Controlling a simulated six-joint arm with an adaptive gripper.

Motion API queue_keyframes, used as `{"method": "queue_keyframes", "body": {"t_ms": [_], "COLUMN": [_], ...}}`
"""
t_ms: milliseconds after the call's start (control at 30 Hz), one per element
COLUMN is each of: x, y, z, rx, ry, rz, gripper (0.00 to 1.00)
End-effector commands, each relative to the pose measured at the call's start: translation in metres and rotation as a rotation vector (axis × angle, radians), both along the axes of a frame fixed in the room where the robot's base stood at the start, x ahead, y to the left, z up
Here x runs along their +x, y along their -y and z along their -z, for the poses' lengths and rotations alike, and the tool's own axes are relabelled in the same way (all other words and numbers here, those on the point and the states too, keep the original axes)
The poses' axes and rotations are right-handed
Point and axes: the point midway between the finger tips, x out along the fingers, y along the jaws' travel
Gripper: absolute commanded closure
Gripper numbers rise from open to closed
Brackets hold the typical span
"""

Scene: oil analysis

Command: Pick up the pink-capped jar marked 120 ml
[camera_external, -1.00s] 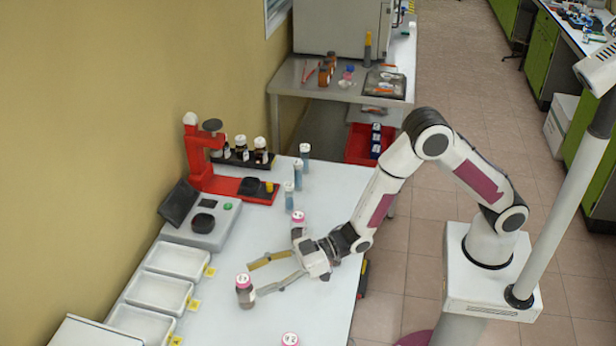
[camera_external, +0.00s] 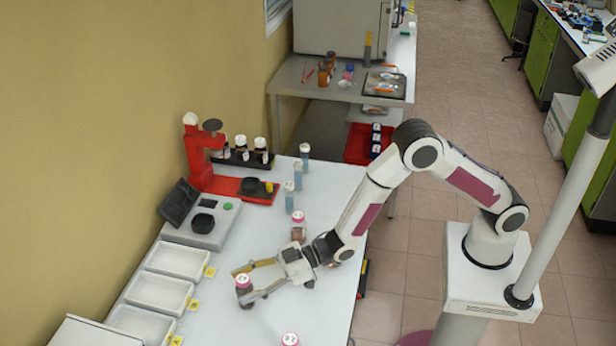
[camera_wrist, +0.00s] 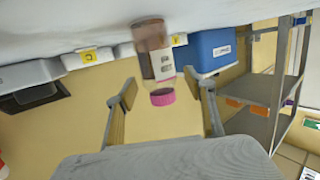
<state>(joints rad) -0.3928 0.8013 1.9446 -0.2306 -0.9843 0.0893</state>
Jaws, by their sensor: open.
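A pink-capped brown jar (camera_external: 244,293) stands upright on the white bench, left of my gripper. My gripper (camera_external: 246,282) is open, low over the bench, with its fingertips on either side of this jar. In the wrist view the jar (camera_wrist: 153,56) appears upside down between the open fingers (camera_wrist: 160,92), with its pink cap toward me. Its label is too small to read surely. A second pink-capped jar (camera_external: 298,228) stands behind my gripper.
White trays (camera_external: 160,293) with yellow tags line the left. A scale (camera_external: 201,228) and a red stand (camera_external: 194,155) are behind them. Blue vials (camera_external: 289,197) stand near the back, with dark bottles (camera_external: 260,150) in a rack. The bench between trays and gripper is mostly clear.

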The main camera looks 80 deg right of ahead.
Motion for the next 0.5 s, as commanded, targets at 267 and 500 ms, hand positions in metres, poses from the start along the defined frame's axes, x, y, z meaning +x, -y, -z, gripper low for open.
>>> {"method": "queue_keyframes", "body": {"t_ms": [267, 500], "x": [0.0051, 0.0049], "y": [-0.0034, -0.0033], "z": [0.0018, 0.0017], "rx": [-0.001, -0.001], "ry": [-0.001, -0.001], "rz": [0.0, 0.0], "gripper": [0.47, 0.47]}}
